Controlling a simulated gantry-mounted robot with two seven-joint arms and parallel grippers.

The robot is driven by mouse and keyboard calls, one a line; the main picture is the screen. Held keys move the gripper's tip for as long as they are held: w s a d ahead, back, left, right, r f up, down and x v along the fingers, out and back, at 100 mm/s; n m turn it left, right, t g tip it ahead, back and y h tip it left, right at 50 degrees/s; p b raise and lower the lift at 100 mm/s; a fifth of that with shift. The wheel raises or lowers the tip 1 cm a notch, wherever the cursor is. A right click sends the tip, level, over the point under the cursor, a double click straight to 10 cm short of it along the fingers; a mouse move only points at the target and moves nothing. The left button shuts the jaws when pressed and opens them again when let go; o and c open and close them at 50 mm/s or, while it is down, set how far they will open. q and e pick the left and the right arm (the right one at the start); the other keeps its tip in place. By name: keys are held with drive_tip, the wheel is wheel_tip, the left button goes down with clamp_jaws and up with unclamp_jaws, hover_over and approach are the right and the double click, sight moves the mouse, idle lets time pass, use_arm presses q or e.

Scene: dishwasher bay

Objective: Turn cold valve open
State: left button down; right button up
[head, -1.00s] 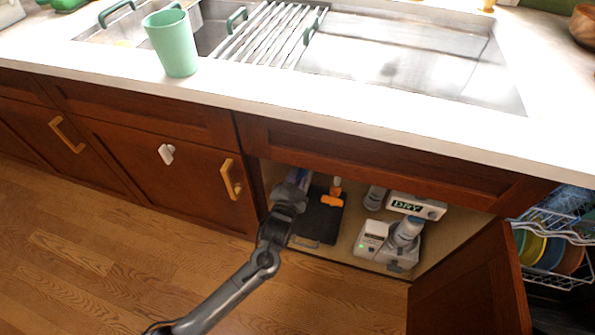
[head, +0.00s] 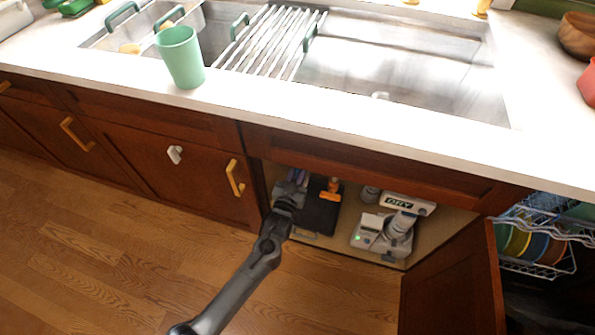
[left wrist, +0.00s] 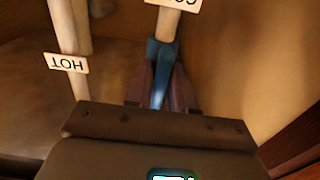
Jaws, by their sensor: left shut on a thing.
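The cold valve's blue handle (left wrist: 160,76) sits on a pale pipe (left wrist: 169,24) under a tag (left wrist: 178,4) that is cut off by the frame and reads upside down, with only "CO" legible. My left gripper (left wrist: 160,92) is shut on the blue handle, with its dark fingers on both sides. In the head view my left gripper (head: 293,182) reaches into the open cabinet under the sink, near its left wall, and the valve is mostly hidden there. My right gripper is not in view.
A second pipe with a HOT tag (left wrist: 66,63) stands left of the handle in the wrist view. A dark panel (head: 316,212), a white device (head: 370,232) and a DRY box (head: 408,204) fill the cabinet. Its open door (head: 455,285) stands at right.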

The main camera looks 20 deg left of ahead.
use_arm(q)
drive_tip(key=shift+r, duration=0.1)
idle(0.4)
drive_tip(key=c, duration=1)
unclamp_jaws()
drive_tip(key=shift+o, duration=0.2)
drive_tip(key=shift+s, duration=0.1)
drive_tip(key=shift+s+p, duration=0.5)
drive_tip(key=s+p, duration=0.4)
drive_tip(key=s, duration=0.5)
drive_tip(key=shift+s+d, duration=0.35)
drive_tip(key=shift+d, duration=0.05)
